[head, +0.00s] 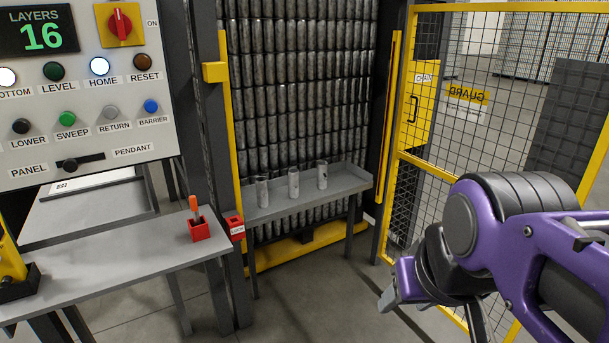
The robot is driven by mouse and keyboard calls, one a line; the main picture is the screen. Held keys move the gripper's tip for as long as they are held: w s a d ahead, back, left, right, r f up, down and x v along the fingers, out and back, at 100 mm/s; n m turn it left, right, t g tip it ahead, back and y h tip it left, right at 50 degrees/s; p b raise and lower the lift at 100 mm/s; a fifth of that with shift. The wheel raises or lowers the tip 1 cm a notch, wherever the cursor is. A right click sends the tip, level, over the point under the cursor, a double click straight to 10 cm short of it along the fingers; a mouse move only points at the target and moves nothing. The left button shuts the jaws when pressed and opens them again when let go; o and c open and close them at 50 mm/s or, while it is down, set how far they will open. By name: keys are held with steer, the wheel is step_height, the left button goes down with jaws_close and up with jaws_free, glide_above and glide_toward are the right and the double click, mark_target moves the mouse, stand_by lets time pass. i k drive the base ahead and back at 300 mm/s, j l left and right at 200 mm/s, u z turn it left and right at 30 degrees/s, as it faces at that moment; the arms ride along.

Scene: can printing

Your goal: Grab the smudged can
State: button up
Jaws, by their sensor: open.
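Three pale grey cans stand upright and apart on a grey shelf (340,191): a left can (262,192), a middle can (293,183) and a right can (322,175). The right can shows dark marks on its side. The marks on the other two are too small to judge, so I cannot be sure which can is smudged. My gripper (432,308) is at the lower right, in front of and well apart from the shelf. It is open and holds nothing that I see; its lower part runs out of the picture.
Stacked layers of cans (300,90) rise behind the shelf. A yellow mesh guard door (455,140) stands right. A control panel (85,85) and a grey bench (110,275) with a red holder (199,229) stand left. Floor before the shelf is clear.

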mark_target(322, 166)
steer(key=i+l+u, duration=0.2)
steer(key=i, duration=0.35)
steer(key=i+l+u, duration=0.15)
steer(key=i, duration=0.45)
steer(key=i+l+u, duration=0.2)
steer(key=i+l, duration=0.25)
steer(key=i+l+u, duration=0.15)
steer(key=i+l, duration=0.25)
steer(key=i, duration=0.2)
